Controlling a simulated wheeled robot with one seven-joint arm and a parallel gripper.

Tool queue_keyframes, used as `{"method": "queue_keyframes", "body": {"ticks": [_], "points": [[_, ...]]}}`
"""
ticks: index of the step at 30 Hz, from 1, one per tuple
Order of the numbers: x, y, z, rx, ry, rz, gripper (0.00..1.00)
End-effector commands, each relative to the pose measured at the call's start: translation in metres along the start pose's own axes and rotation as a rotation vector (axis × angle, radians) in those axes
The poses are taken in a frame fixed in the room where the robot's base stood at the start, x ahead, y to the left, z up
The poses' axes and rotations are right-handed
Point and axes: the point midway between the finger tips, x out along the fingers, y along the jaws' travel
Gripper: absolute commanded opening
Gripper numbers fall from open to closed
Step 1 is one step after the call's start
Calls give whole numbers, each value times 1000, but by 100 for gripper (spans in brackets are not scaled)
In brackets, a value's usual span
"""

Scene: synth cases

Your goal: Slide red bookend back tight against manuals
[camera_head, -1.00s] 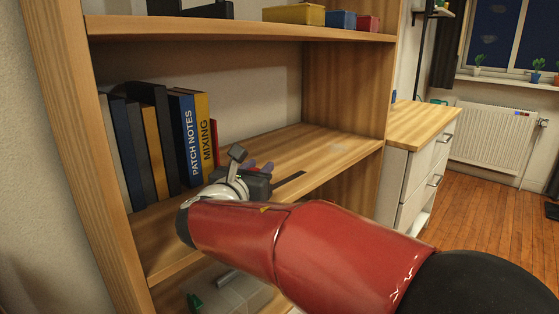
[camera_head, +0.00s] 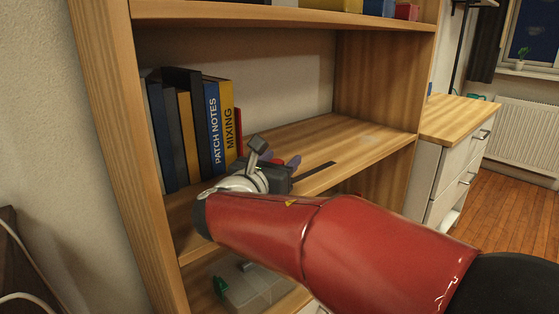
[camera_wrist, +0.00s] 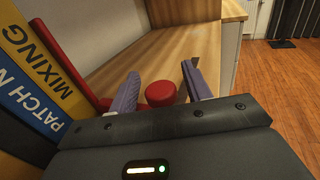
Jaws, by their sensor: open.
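The red bookend (camera_head: 239,125) stands upright at the right end of the row of manuals, past the yellow MIXING book (camera_head: 230,128). In the wrist view the bookend (camera_wrist: 64,58) shows as a thin red upright beside the MIXING book (camera_wrist: 38,62); I cannot tell whether they touch. My gripper (camera_head: 280,161) is just right of the bookend, low over the shelf board. In the wrist view my gripper (camera_wrist: 160,74) is open, with a red round knob (camera_wrist: 160,93) between its purple fingers. I cannot tell whether the knob belongs to the bookend. My gripper body hides the bookend's lower part.
A blue PATCH NOTES book (camera_head: 213,128) and several darker books fill the shelf's left end. The upper shelf (camera_head: 290,15) and side panel (camera_head: 375,85) bound the space.

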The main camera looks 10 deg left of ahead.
Motion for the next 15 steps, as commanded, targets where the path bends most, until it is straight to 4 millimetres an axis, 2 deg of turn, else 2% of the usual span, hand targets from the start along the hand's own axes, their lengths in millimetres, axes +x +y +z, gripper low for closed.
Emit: {"method": "queue_keyframes", "body": {"ticks": [9,15], "points": [[-52,1,0,1,0,5,49],[-72,1,0,0,0,4,49]]}}
